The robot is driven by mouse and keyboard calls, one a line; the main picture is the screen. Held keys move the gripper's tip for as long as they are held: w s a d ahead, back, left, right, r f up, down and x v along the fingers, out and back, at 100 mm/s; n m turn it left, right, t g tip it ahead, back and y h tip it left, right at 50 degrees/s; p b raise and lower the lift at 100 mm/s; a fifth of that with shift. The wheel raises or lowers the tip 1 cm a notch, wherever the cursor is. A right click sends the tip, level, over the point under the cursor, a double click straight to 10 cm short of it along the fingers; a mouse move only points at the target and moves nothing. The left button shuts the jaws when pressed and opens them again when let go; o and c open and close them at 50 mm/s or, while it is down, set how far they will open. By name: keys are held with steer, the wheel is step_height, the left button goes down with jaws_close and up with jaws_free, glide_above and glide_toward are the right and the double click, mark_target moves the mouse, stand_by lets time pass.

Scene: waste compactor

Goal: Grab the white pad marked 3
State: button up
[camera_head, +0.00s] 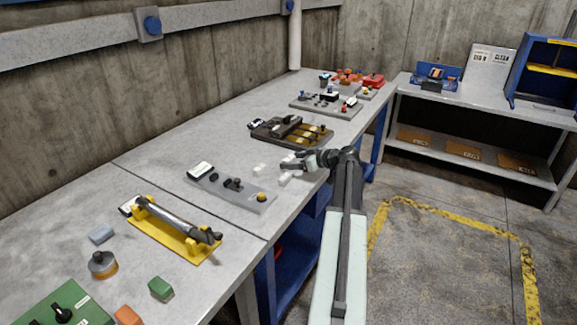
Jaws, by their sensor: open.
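Several small white pads lie on the grey workbench (160,170) near its front edge. One pad (259,169) lies left of my gripper, another pad (285,180) lies just below it in the picture, and a white shape (289,158) shows right behind it. Their markings are too small to read, so I cannot tell which is marked 3. My gripper (287,165) is open and empty, reaching in from the right over the bench among the pads. It partly hides the white shape behind it. I cannot tell whether it touches any pad.
A grey panel with knobs (228,192) is left of the pads. A dark and brown fixture (290,131) stands behind them. A yellow fixture with a grey bar (172,228) is nearer. A shelf unit (480,97) stands at right. The floor between is clear.

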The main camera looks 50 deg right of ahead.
steer(key=shift+r, duration=0.1)
steer(key=shift+c, duration=0.2)
steer(key=c, duration=1.4)
